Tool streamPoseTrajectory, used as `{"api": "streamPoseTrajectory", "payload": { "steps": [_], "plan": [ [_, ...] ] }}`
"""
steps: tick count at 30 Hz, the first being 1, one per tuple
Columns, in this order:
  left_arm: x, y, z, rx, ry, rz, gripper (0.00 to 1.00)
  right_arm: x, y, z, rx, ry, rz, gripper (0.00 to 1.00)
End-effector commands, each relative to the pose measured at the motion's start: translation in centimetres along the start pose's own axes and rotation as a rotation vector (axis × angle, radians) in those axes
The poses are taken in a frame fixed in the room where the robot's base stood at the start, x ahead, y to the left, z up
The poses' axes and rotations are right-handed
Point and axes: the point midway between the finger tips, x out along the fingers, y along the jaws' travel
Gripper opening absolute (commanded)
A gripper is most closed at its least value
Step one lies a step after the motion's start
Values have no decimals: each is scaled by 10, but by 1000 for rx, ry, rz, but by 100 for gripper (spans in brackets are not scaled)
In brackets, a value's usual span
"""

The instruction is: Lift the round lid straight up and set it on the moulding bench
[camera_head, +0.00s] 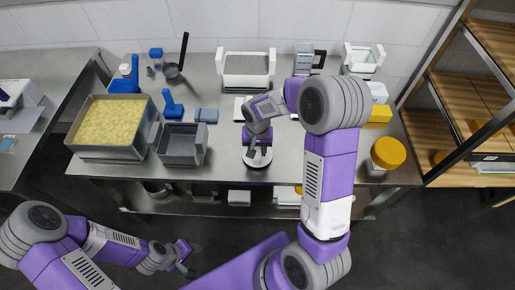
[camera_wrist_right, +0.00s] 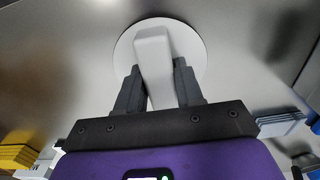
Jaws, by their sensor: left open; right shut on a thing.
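The round white lid (camera_head: 260,160) is near the front edge of the steel moulding bench (camera_head: 225,180), right of the grey tub. In the right wrist view it is a pale disc (camera_wrist_right: 193,50) with a white block handle (camera_wrist_right: 153,55). My right gripper (camera_head: 256,148) is shut on this handle, one finger on each side (camera_wrist_right: 156,82). I cannot tell whether the lid touches the bench or hangs just above it. My left gripper (camera_head: 184,262) is open and empty, low in front of the bench.
A vat of yellow curd (camera_head: 112,122) and a grey tub (camera_head: 181,146) stand on the bench to the left. A white-framed press (camera_head: 246,68) is behind the lid. A yellow-lidded jar (camera_head: 388,153) stands at the right. Bare steel lies beside the lid.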

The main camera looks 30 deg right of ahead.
Motion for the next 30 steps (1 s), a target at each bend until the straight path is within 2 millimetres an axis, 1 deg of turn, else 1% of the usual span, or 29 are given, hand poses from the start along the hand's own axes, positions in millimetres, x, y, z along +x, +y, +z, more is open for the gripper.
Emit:
{"api": "streamPoseTrajectory", "payload": {
  "steps": [13,14,19,27,30],
  "plan": [
    [6,-2,0,0,0,0,43,8,0,0,-1,0,0,12],
    [6,-2,0,0,0,0,43,8,0,0,-1,0,0,39],
    [6,-2,0,0,0,0,43,8,0,0,-1,0,0,65],
    [5,-2,0,0,0,0,43,8,0,0,0,-1,0,66],
    [3,-1,0,0,0,0,43,4,0,0,0,0,0,66]
  ]
}}
